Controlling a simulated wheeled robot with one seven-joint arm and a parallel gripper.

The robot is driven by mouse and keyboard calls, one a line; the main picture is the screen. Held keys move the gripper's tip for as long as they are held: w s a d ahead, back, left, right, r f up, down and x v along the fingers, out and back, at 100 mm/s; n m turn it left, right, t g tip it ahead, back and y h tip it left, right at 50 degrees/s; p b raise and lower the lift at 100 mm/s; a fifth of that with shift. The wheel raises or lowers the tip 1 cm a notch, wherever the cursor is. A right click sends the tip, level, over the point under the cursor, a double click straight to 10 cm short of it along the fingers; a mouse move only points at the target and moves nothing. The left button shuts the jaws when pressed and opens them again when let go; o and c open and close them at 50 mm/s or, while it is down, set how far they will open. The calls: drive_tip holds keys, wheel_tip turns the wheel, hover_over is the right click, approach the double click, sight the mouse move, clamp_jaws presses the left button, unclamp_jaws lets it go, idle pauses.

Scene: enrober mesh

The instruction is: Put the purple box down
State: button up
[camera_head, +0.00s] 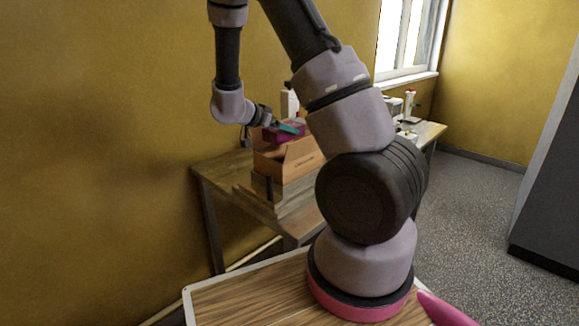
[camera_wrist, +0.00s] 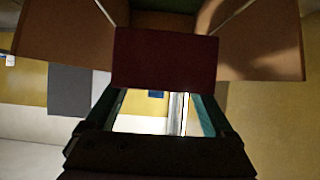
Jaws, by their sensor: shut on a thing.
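The purple box (camera_head: 281,134) is at the top opening of an open cardboard box (camera_head: 285,162) on the table. In the wrist view the purple box (camera_wrist: 165,58) looks dark red and spans the gap between my fingertips. My gripper (camera_head: 288,128), with teal fingers, is shut on it; the gripper (camera_wrist: 160,92) also shows in the wrist view. The cardboard box (camera_wrist: 262,48) lies beyond the purple box there, its flaps spread to both sides. I cannot tell whether the purple box touches the cardboard box. My arm hides part of the table.
The wooden table (camera_head: 225,178) stands against the yellow wall. The cardboard box rests on a wooden support at its front edge. A white bottle-like thing (camera_head: 289,102) is behind it. White equipment (camera_head: 408,105) stands at the table's far right. A dark cabinet (camera_head: 550,190) is at right.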

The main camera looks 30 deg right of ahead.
wheel_tip(320, 180, down, 10)
drive_tip(key=shift+f, duration=0.25)
idle(0.4)
drive_tip(key=shift+f, duration=0.3)
drive_tip(key=o, duration=1.3)
drive_tip(key=shift+s+f, duration=0.1)
drive_tip(key=shift+s, duration=0.05)
drive_tip(key=shift+a, duration=0.1)
